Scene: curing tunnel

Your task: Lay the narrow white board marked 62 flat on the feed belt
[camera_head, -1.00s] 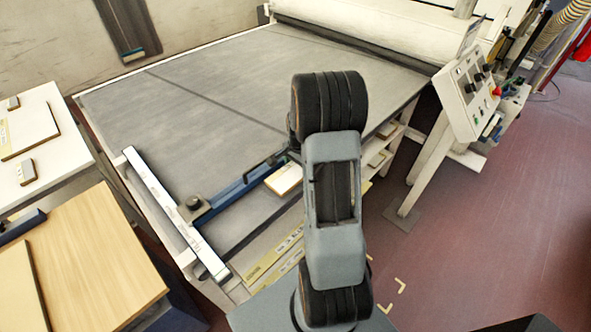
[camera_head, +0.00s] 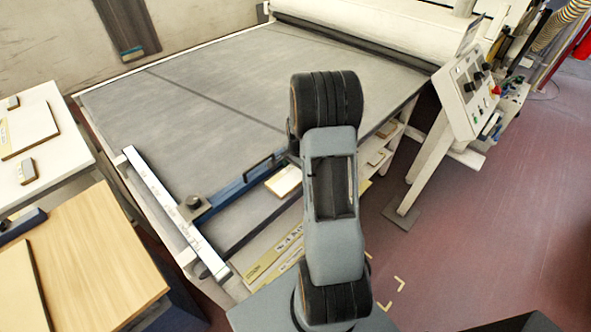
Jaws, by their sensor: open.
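The feed belt (camera_head: 215,95) is a wide grey surface with a dark seam across it, and it runs back to a white roller housing. A pale board (camera_head: 30,130) with a yellowish label lies on the white table at the left. I cannot read a 62 on it or on any other board, so I cannot tell which board is the narrow one. My arm stands in the middle of the view and covers part of the belt's near right edge. My gripper does not show.
A blue rail (camera_head: 240,185) and a pale marked bar (camera_head: 175,212) sit along the belt's near left edge. A wooden table (camera_head: 100,245) is at the lower left. Shelves under the belt hold boards (camera_head: 285,180). A control panel (camera_head: 470,95) stands at the right, beside open floor.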

